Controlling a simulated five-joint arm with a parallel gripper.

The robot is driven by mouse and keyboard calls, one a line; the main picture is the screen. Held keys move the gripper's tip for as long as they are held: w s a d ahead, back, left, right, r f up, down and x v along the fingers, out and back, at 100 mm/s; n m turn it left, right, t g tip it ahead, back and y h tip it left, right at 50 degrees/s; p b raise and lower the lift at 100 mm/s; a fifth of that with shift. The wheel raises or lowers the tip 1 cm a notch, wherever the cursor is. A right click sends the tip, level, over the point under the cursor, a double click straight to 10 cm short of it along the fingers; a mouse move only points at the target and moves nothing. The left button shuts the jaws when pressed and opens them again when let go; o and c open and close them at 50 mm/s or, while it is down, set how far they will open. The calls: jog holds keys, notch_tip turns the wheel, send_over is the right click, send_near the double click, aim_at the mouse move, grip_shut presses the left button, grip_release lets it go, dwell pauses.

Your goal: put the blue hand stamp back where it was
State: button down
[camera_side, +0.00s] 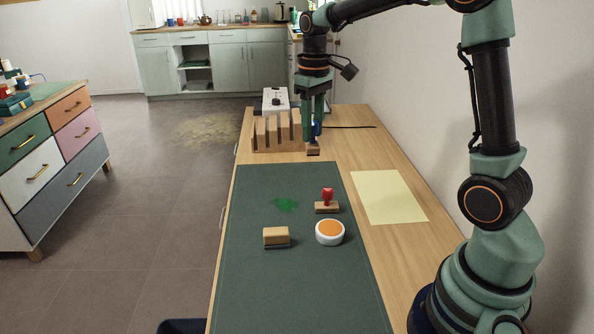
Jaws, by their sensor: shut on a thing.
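The blue hand stamp (316,130) has a blue handle and a wooden base. It is upright near the far part of the desk, just right of the wooden slotted rack. My gripper (314,128) points down and is shut on its handle, with the fingers hiding much of it. The base is at or just above the bare wood beyond the mat; I cannot tell whether it touches.
A dark green mat (260,290) covers the near desk. On it are a red-handled stamp (327,200), a round orange pad (330,231), a wooden block (276,237) and a green smudge (286,204). A yellow sheet (389,196) lies right. The slotted rack (272,133) stands close left of my gripper.

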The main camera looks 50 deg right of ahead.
jog(key=w+d, duration=0.3)
jog(key=d, duration=0.6)
notch_tip(320, 180, down, 19)
jog(key=shift+w+d+r, duration=0.15)
jog(key=shift+r, duration=0.05)
jog(key=shift+f, duration=0.15)
jog(key=c, duration=0.5)
grip_release()
jog(key=shift+c, duration=0.2)
